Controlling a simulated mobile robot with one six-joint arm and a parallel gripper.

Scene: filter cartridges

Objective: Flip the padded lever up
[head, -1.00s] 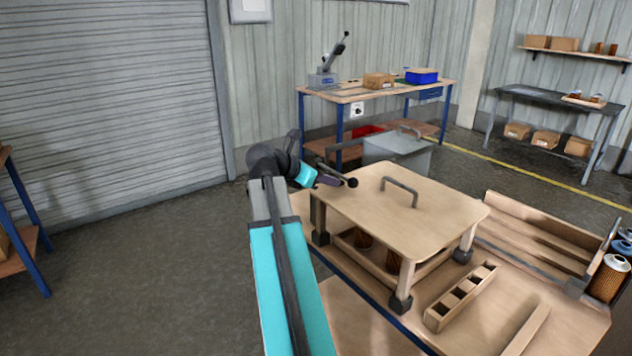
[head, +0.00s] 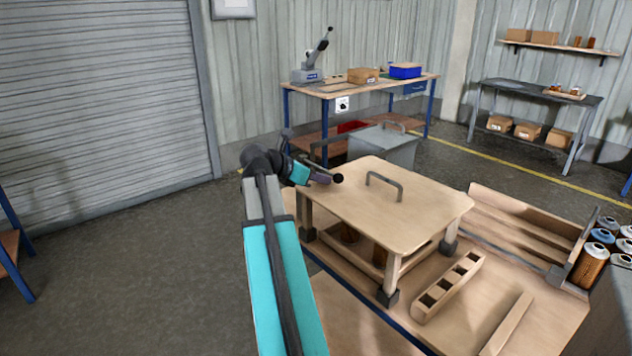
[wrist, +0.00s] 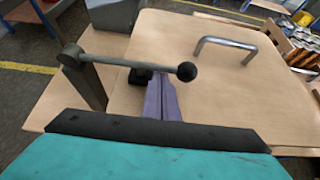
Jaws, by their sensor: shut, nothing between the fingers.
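The lever (wrist: 130,63) is a grey bar with a black ball knob (wrist: 187,71) at its right end. It lies about level from a pivot on a dark post (wrist: 85,80) at the left. A black pad (wrist: 140,77) shows just under the bar. The knob also shows in the head view (head: 338,178), at the wooden table's far left edge. My gripper (wrist: 161,82) has its purple fingers together and empty. Their tips are at the bar, between pad and knob; I cannot tell whether they touch it. In the head view my gripper (head: 322,178) is just left of the knob.
The raised wooden top (head: 400,215) carries a grey handle (head: 385,183). A grey box (head: 385,148) stands behind it. A slotted wooden rack (head: 448,287) and several filter cartridges (head: 590,266) are at the right. Open floor (head: 130,270) lies left.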

